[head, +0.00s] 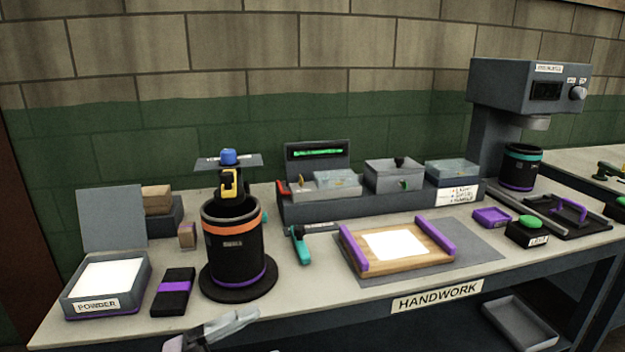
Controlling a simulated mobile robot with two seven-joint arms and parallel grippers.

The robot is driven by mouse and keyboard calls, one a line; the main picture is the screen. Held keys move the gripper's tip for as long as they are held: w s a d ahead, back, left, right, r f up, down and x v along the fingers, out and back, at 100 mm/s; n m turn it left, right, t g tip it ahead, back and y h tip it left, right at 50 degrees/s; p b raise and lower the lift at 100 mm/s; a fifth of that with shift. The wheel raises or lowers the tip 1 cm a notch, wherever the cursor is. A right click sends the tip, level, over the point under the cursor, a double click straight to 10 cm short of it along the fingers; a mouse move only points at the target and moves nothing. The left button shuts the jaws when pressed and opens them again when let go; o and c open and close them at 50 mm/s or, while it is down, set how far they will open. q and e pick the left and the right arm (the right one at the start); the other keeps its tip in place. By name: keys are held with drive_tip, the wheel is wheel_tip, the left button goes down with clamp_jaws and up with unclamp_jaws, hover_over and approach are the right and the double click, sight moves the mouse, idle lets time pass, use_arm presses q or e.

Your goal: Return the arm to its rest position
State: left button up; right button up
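Part of a grey gripper, which I take to be my left one (215,332), shows at the bottom edge, left of the middle. It is low in front of the bench's front edge, below the black cylinder. It is cut off by the picture's edge, and I cannot tell how far its fingers are apart. No object is visible in it. My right gripper is not in view.
On the bench (300,290) stand a black cylinder with an orange band (233,255), an open powder box (105,285), a wooden tray with purple ends (400,248) and a dispenser machine (528,90). A grey tray (520,322) lies on the lower shelf.

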use_arm(q)
drive_tip(key=s+a+f+n+t+y+p, duration=0.1)
drive_tip(key=a+f+n+t+y, duration=0.4)
drive_tip(key=n, duration=0.4)
drive_tip(key=a+f+n+t+y+p, duration=0.1)
drive_tip(key=a+f+n+t+y, duration=0.3)
drive_tip(key=n+y, duration=0.4)
drive_tip(key=s+a+f+n+g+y+p, duration=0.1)
drive_tip(key=s+a+f+n+g+y, duration=0.2)
drive_tip(key=s+f+n+g, duration=0.4)
drive_tip(key=s+f+n, duration=0.1)
drive_tip(key=s+f, duration=0.4)
drive_tip(key=f, duration=0.3)
drive_tip(key=shift+s+f+y, duration=0.25)
drive_tip(key=shift+s+y, duration=0.05)
